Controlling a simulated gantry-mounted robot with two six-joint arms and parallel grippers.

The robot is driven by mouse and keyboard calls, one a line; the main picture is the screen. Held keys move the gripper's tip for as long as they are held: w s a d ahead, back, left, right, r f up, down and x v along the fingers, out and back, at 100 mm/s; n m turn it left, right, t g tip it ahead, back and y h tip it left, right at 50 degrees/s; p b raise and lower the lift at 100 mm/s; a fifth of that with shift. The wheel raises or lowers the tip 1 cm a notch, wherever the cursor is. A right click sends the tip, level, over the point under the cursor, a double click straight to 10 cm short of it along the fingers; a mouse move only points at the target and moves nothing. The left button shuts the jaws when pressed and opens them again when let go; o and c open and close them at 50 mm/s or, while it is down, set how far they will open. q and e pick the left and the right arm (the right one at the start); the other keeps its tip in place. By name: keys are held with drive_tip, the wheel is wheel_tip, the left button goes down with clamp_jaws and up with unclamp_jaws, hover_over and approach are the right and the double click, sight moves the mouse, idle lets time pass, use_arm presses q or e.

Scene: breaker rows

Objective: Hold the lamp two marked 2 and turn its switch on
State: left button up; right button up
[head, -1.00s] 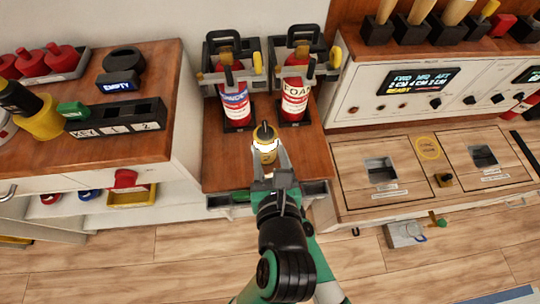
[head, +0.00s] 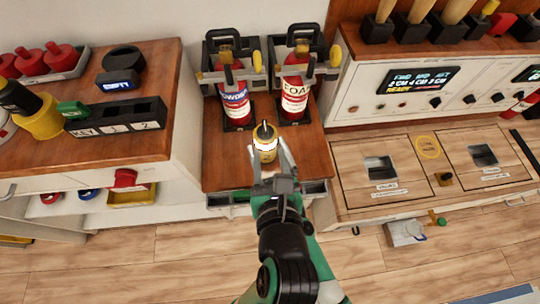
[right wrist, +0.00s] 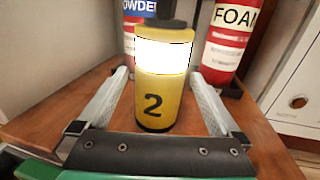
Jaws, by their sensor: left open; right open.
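The lamp marked 2 (head: 265,151) is a yellow cylinder with a black top and a bright white band. It stands upright on the wooden counter (head: 225,170); its black 2 faces me in the right wrist view (right wrist: 154,105). A black cap part (right wrist: 172,24) is on its top; I cannot tell the switch's position. My right gripper (head: 268,158) is open, one finger on each side of the lamp, with gaps between. In the right wrist view the fingers (right wrist: 162,82) flank it without touching. My left gripper is not in view.
A powder extinguisher (head: 234,100) and a foam extinguisher (head: 296,90) stand right behind the lamp. A desk with a key rack (head: 115,118) is on the left. A white panel (head: 425,85) and drawer-like hatches (head: 380,180) are on the right.

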drive_tip(key=v, duration=1.2)
drive_tip(key=shift+d, duration=0.1)
